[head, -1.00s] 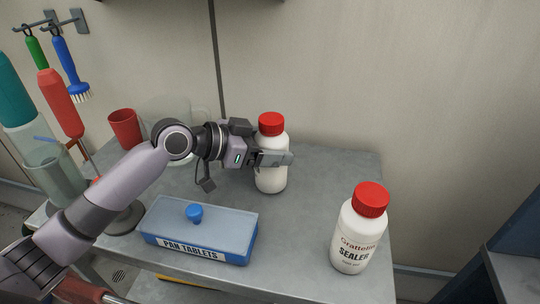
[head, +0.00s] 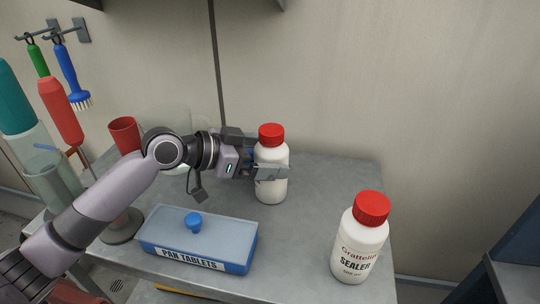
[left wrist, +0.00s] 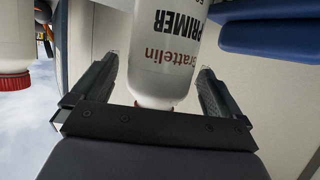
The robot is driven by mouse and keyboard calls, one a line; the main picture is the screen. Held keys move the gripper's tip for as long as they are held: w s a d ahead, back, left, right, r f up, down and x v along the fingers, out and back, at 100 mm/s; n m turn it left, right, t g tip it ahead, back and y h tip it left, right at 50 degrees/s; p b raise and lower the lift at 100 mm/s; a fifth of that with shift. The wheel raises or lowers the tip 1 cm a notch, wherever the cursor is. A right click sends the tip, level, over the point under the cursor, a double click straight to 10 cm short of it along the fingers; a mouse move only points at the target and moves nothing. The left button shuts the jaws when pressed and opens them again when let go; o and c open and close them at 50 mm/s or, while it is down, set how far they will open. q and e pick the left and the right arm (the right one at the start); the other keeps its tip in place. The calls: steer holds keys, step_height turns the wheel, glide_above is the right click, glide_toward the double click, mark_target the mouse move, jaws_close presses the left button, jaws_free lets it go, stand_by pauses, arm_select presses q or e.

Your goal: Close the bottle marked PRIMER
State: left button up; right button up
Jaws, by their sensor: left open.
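The white PRIMER bottle (head: 271,190) stands upright on the grey table, with a red cap (head: 271,134) on top. Its printed name shows upside down in the left wrist view (left wrist: 165,50). My left gripper (head: 273,158) is open, its fingers on either side of the bottle's upper body below the cap. In the left wrist view (left wrist: 162,82) there is a gap between the bottle and each finger. Most of the cap is hidden there behind the gripper. I cannot tell whether the cap is screwed tight. My right gripper is not in view.
A similar SEALER bottle (head: 361,245) with a red cap stands at the front right. A blue PAN TABLETS box (head: 225,240) lies in front of my left arm. A red cup (head: 123,133) stands at the left. The table's right back is clear.

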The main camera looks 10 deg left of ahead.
arm_select(q)
steer(key=shift+v, duration=3)
